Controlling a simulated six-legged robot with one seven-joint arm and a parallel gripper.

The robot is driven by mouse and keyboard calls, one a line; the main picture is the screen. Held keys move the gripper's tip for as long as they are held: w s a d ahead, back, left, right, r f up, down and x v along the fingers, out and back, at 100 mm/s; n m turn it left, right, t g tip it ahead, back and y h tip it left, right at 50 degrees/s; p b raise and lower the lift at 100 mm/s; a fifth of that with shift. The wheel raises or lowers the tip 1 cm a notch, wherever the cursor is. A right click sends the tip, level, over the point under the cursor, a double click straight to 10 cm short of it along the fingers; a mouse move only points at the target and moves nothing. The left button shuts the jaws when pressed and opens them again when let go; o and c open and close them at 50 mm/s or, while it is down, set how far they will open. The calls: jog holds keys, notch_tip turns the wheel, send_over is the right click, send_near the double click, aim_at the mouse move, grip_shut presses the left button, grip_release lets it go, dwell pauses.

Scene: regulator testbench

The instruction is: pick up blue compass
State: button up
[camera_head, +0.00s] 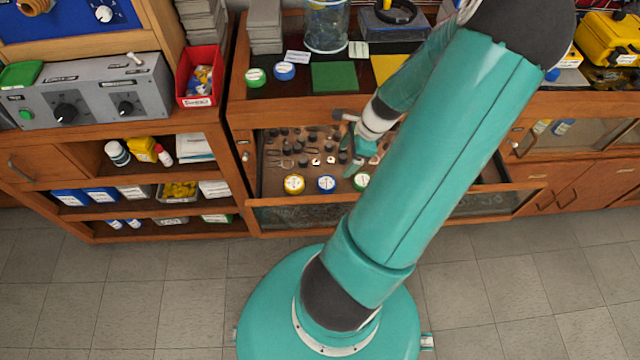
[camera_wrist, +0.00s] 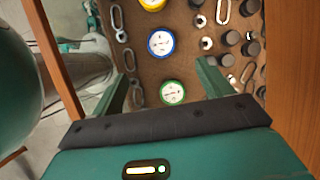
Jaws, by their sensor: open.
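The blue compass (camera_head: 327,184) lies in the open drawer, between a yellow compass (camera_head: 293,184) and a green compass (camera_head: 362,181). In the wrist view the blue compass (camera_wrist: 161,42) has a white face and lies just past the fingertips. The green compass (camera_wrist: 173,92) shows between the fingers, nearer the palm, and the yellow compass (camera_wrist: 152,4) is cut off at the top edge. My gripper (camera_wrist: 161,68) is open and empty, its two fingers apart. In the head view my gripper (camera_head: 356,168) is over the drawer; my arm hides the drawer's right part.
Small dark knobs, nuts and chain links (camera_wrist: 228,38) lie around the compasses. The drawer's front panel (camera_head: 400,208) stands pulled out. Another blue round piece (camera_head: 285,71) and a green one (camera_head: 256,77) sit on the bench top. A red bin (camera_head: 200,75) stands at left.

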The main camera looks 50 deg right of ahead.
aim_at(327, 182)
jog(key=x, duration=1.3)
jog(key=shift+f, duration=0.35)
jog(key=c, duration=1.1)
